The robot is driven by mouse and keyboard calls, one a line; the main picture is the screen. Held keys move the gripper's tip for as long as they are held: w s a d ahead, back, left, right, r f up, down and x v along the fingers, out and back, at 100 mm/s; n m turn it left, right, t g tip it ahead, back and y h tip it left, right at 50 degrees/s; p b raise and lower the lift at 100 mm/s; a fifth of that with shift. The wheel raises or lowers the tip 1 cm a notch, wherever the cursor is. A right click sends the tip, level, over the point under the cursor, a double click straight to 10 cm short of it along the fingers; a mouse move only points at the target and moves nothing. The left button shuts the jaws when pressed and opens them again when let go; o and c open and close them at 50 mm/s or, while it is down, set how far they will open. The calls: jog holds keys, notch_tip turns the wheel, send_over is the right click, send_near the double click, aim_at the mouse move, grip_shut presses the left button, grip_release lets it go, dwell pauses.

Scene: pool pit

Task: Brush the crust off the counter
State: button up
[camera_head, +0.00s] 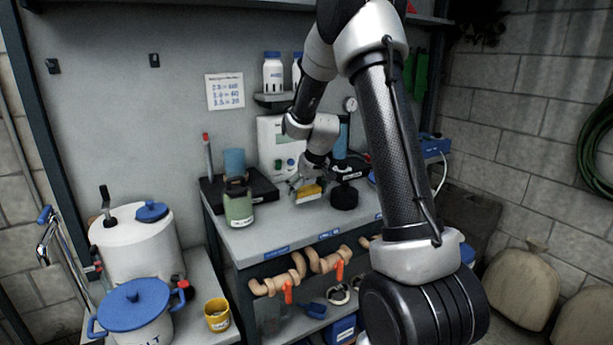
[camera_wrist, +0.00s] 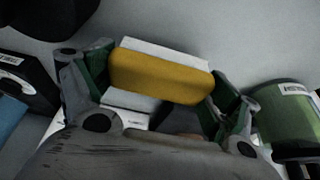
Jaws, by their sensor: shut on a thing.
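My gripper (camera_head: 305,184) is over the middle of the grey counter (camera_head: 262,237), low near its surface. It is shut on a yellow block with a pale layer along its edge, seemingly the brush (camera_head: 309,193). In the wrist view the brush (camera_wrist: 160,76) lies crosswise between the two green-padded fingers. I cannot tell whether its underside touches the counter (camera_wrist: 235,35). I cannot make out any crust; the brush and gripper hide part of the counter.
A green jar (camera_head: 238,207) stands to the left of my gripper, a black round piece (camera_head: 344,198) to the right. A dark tray (camera_head: 262,187) and a white device (camera_head: 278,147) are behind. Pipes with orange handles (camera_head: 288,294) sit below the counter's front edge. The counter's front left is clear.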

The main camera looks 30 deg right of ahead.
jog(key=shift+r, duration=2.5)
